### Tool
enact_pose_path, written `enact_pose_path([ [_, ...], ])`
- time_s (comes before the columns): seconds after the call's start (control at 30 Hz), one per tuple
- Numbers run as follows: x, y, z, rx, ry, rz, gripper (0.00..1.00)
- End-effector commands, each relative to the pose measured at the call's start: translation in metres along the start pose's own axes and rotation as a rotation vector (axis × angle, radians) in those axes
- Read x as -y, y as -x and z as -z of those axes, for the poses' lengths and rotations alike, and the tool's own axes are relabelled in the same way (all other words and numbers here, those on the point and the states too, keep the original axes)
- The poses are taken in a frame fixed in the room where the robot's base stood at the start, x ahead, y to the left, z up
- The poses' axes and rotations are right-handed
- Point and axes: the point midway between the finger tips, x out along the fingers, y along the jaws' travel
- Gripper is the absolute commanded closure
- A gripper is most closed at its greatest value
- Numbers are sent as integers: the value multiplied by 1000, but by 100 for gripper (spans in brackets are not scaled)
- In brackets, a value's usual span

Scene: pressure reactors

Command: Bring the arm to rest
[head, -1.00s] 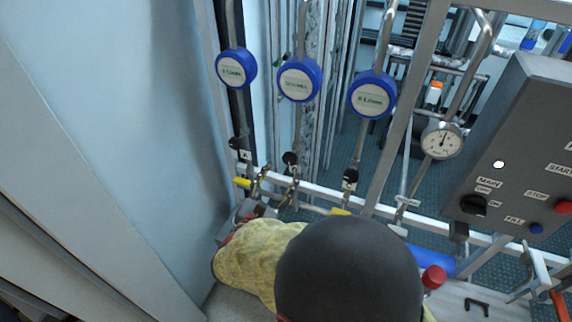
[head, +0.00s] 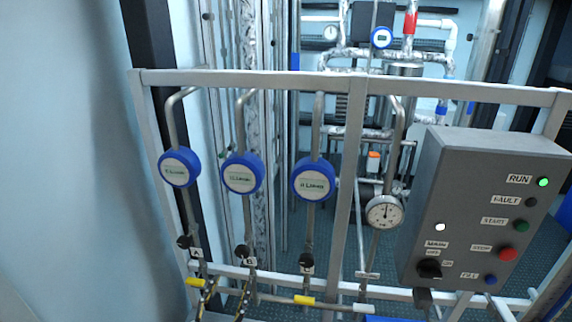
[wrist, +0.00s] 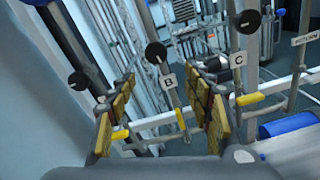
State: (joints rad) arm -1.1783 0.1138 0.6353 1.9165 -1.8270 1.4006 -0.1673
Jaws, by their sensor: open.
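My gripper (wrist: 160,108) is open and empty in the wrist view, its two yellow-padded fingers spread apart. Its fingertips (head: 226,296) also show at the bottom of the head view, near the rail below tags A and B; the rest of the arm is out of that view. Beyond the fingers, in the wrist view, are tag B (wrist: 168,82) with a black knob (wrist: 156,52) and tag C (wrist: 238,60). I cannot tell whether the fingers touch the pipes.
A metal frame (head: 250,78) carries blue-rimmed gauges (head: 242,174), a dial gauge (head: 384,212) and a grey control box (head: 480,215) with a green RUN light (head: 543,182). A pale blue wall (head: 60,150) stands close on the left. Yellow-handled valves (head: 304,300) line the lower rail.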

Motion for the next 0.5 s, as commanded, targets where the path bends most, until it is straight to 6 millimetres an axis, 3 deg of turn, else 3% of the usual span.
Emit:
enact_pose_path([
  [0.07,23,2,14,-47,-18,71,49],
  [0.2,88,20,36,-159,-102,293,49],
  [0.37,170,46,31,-258,-337,632,49],
  [0.5,230,76,20,-309,-627,945,49],
])
